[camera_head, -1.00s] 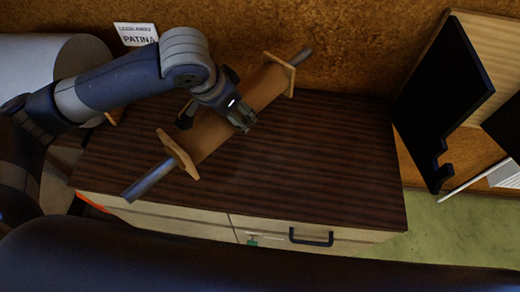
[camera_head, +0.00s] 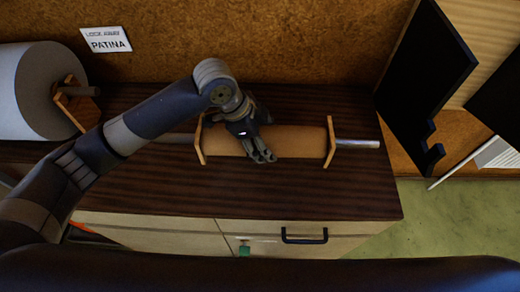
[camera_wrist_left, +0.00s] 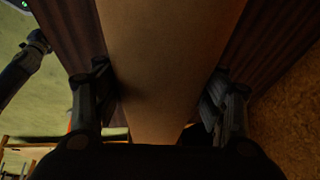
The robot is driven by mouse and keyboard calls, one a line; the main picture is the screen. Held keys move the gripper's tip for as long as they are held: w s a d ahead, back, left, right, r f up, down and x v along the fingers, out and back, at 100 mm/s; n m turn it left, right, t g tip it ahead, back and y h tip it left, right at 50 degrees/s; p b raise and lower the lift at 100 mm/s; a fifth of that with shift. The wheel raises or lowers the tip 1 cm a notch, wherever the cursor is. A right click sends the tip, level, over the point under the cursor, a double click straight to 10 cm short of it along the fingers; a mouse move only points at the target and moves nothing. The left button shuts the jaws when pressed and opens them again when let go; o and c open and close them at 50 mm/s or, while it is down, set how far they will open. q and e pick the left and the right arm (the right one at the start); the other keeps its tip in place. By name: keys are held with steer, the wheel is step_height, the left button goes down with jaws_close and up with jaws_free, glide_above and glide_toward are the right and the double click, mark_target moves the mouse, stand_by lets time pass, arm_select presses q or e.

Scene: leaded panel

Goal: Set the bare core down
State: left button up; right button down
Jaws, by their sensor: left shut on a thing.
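The bare core (camera_head: 295,142) is a brown tube with a square wooden flange near each end and a grey metal rod sticking out. It lies nearly level across the picture, over the dark striped cabinet top. My left gripper (camera_head: 262,152) is shut on the brown tube, left of its middle. In the left wrist view the core (camera_wrist_left: 165,65) runs between the two fingers. I cannot tell whether the core touches the cabinet top. My right gripper is not seen in the head view; part of an arm shows at the wrist view's left edge, its jaws unclear.
The dark wooden cabinet top (camera_head: 300,195) has free room in front of the core. A black notched panel (camera_head: 425,80) stands at the right. A drawer handle (camera_head: 304,238) is in front.

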arm_select(q)
step_height(320, 180, down, 2)
steer(key=shift+f, duration=0.1)
step_height(320, 180, down, 3)
steer(key=shift+f, duration=0.15)
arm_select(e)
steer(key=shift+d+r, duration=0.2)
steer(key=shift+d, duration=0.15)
arm_select(q)
steer(key=o, duration=1.7)
steer(key=shift+f, duration=0.2)
steer(key=shift+c, duration=0.2)
steer(key=v, duration=1.2)
steer(key=shift+s+r, duration=0.1)
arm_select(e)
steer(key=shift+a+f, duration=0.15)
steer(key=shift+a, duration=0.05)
